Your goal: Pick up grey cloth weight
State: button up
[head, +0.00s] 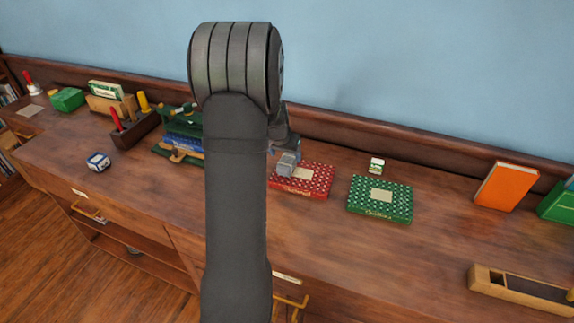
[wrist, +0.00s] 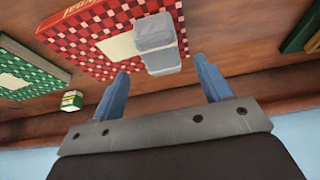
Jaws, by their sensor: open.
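The grey cloth weight (wrist: 158,44) is a pale grey block in the wrist view, at the edge of a red patterned box (wrist: 95,30). In the head view the weight (head: 287,163) shows at the left part of the red box (head: 315,181). My gripper (wrist: 161,68) is open, with its two blue fingers on either side of the weight's near end in the wrist view. I cannot tell how far above it they are. In the head view my arm hides most of the gripper.
A green patterned box (head: 380,199) lies right of the red one, with a small white-and-green block (head: 376,165) behind. Green and blue items (head: 182,140) stand left of my arm. An orange book (head: 506,186) leans at the right. The front counter is mostly clear.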

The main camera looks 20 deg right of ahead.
aim_at(287, 160)
jog(key=shift+x, duration=2.8)
jog(key=shift+c, duration=0.2)
jog(key=shift+w+r, duration=0.1)
jog(key=c, duration=1.4)
